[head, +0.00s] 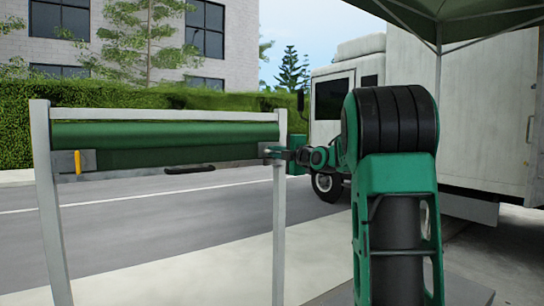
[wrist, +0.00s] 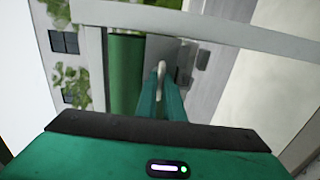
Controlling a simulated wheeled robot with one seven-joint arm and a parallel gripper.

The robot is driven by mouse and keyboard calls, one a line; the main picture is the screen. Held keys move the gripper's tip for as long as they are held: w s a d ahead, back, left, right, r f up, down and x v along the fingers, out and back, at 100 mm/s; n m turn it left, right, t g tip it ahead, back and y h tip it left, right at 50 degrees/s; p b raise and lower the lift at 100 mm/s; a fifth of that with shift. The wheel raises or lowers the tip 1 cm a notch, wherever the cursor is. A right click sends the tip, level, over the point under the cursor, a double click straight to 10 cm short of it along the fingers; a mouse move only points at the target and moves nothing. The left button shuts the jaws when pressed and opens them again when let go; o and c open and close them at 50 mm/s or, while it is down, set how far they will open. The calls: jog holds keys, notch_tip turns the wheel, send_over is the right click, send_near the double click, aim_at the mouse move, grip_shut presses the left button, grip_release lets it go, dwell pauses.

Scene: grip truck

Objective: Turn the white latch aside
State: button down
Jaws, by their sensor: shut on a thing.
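The white latch (wrist: 161,69) shows in the wrist view as a small pale upright piece in front of a grey plate (wrist: 160,48) at the end of a green roll. My gripper (wrist: 164,88) has its teal fingers closed on it, one finger on each side. In the head view my gripper (head: 273,152) is at the right end of the green roll (head: 165,134), beside the frame's right post. The latch is too small to make out there, and the fingers cover part of it in the wrist view.
A grey metal frame (head: 40,175) carries the roll. A yellow piece (head: 78,162) sits on a grey plate at its left end, and a dark handle (head: 190,169) hangs below. A white truck (head: 480,110) stands at the right under a green canopy (head: 460,15).

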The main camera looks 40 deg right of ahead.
jog(key=shift+f, duration=0.1)
jog(key=shift+f+m, duration=0.15)
jog(key=shift+m, duration=4.3)
jog(key=shift+f+m, duration=0.1)
jog(key=shift+m, duration=4.35)
jog(key=c, duration=1.9)
grip_release()
jog(key=shift+o, duration=0.2)
jog(key=shift+r, duration=0.15)
